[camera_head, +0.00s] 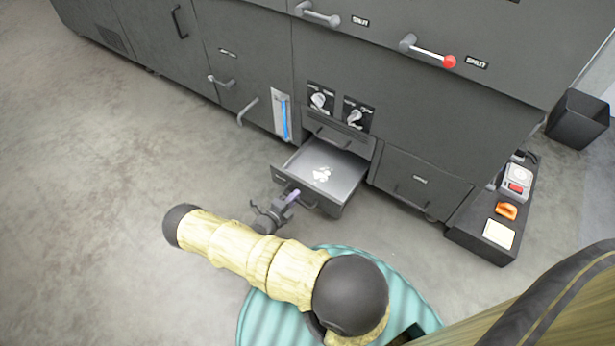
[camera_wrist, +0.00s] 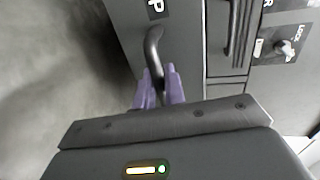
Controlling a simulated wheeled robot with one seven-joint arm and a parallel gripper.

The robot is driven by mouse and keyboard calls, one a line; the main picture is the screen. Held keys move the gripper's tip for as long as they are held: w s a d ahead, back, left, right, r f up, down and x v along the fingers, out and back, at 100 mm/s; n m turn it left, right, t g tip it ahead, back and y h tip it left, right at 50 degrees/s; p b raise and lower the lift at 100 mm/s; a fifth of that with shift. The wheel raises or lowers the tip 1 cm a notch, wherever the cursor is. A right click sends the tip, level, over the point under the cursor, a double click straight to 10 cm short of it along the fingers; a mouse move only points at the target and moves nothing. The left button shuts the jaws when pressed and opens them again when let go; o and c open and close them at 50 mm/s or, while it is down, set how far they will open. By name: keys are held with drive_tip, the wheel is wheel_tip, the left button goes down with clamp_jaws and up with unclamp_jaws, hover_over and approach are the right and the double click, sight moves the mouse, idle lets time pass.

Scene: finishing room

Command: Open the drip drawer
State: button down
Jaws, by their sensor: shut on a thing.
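The drip drawer (camera_head: 345,168) is a grey drawer low in the dark machine, pulled well out from the front. Its interior shows from above with white splotches on the floor of it. My gripper (camera_head: 294,196) is at the drawer's front. In the wrist view, the purple fingers of my gripper (camera_wrist: 159,88) are closed around the dark curved handle (camera_wrist: 152,45) of the drawer. A label ending in "P" shows on the drawer's front (camera_wrist: 181,52). The lower end of the handle is hidden by the fingers.
Above the drawer are two knobs (camera_head: 320,100). A blue gauge strip (camera_head: 284,117) is to the left, and a closed compartment (camera_head: 420,180) to the right. A low dark ledge (camera_head: 480,242) holds small items. Bare floor (camera_head: 110,220) lies to the left.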

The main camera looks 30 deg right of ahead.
drive_tip(key=f+v, duration=0.1)
drive_tip(key=v, duration=0.6)
drive_tip(key=shift+s+a+f, duration=0.2)
drive_tip(key=shift+a+f, duration=0.05)
drive_tip(key=shift+a, duration=0.15)
drive_tip(key=c, duration=1.6)
unclamp_jaws()
drive_tip(key=p+v, duration=0.5)
drive_tip(key=v, duration=1.2)
drive_tip(key=shift+a, duration=0.15)
